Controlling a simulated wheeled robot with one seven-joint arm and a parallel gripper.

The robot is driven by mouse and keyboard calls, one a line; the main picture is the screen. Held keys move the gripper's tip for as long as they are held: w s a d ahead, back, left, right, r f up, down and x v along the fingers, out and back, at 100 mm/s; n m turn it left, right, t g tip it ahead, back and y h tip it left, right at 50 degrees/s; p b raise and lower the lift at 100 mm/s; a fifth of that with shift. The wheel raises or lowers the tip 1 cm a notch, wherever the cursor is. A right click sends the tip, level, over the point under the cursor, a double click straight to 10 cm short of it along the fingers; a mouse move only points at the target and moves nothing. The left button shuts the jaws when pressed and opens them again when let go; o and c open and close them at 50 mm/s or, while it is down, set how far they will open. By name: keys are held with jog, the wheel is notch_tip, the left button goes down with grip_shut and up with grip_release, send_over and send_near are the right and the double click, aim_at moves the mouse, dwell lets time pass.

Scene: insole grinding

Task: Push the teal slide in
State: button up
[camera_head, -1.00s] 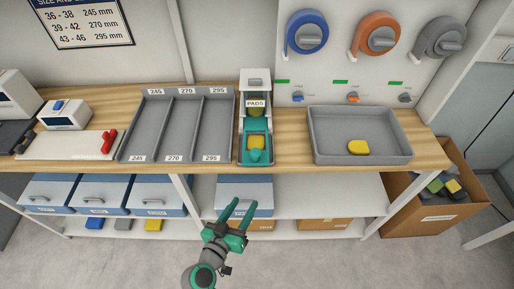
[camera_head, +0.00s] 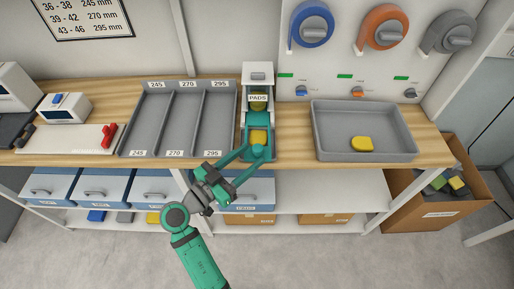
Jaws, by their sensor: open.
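The teal slide (camera_head: 256,152) sticks out at the front of the white pad dispenser (camera_head: 257,78), which is labelled PADS. A yellow pad (camera_head: 258,136) lies on the slide. My gripper (camera_head: 241,153) is open, with its two teal fingers pointing up and right toward the slide's front end. One fingertip is at or very near the slide's knob; I cannot tell whether it touches.
A grey three-lane tray (camera_head: 144,120) stands left of the dispenser. A grey bin (camera_head: 335,142) with a yellow pad (camera_head: 362,144) stands to the right. The wooden worktop (camera_head: 293,135) is clear between dispenser and bin. Blue drawers (camera_head: 100,187) sit below.

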aim_at(258, 147)
jog(key=shift+w+x, duration=0.2)
jog(key=shift+x, duration=2.15)
jog(key=shift+a, duration=0.25)
jog(key=shift+w, duration=0.1)
jog(key=c, duration=1.2)
grip_shut()
